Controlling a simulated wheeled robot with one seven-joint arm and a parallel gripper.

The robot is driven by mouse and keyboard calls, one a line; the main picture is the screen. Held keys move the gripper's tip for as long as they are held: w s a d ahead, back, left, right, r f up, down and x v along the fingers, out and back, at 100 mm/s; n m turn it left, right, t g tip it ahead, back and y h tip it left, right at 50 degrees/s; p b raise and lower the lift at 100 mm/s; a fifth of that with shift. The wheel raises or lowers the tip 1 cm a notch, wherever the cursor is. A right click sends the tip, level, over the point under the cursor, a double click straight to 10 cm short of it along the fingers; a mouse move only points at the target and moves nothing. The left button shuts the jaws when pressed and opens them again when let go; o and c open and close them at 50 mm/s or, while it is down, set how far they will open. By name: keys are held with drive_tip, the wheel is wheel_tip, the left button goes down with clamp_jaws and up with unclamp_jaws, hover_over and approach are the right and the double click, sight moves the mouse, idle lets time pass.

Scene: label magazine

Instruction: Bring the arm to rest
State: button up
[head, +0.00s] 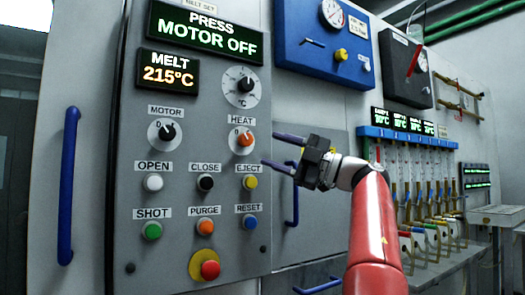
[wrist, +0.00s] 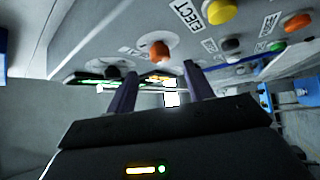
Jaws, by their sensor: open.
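My gripper (head: 277,152) is open, its two purple fingers apart and pointing left in the head view. It is in front of the right part of the grey control panel (head: 120,225), near the HEAT knob (head: 243,139) and the yellow EJECT button (head: 250,183). Nothing shows between the fingers. In the wrist view the gripper (wrist: 160,92) also shows open, with the orange HEAT knob (wrist: 159,51) beyond the fingers and the EJECT button (wrist: 221,11) above right. My red arm reaches up from the lower right in the head view.
Displays read PRESS MOTOR OFF (head: 207,34) and MELT 215°C (head: 168,73). A red button on a yellow base (head: 209,269) sits low on the panel. A blue handle (head: 69,185) stands out at left. A blue gauge box (head: 315,50) and a row of levers (head: 410,180) are to the right.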

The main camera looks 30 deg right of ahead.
drive_tip(key=shift+v, duration=0.8)
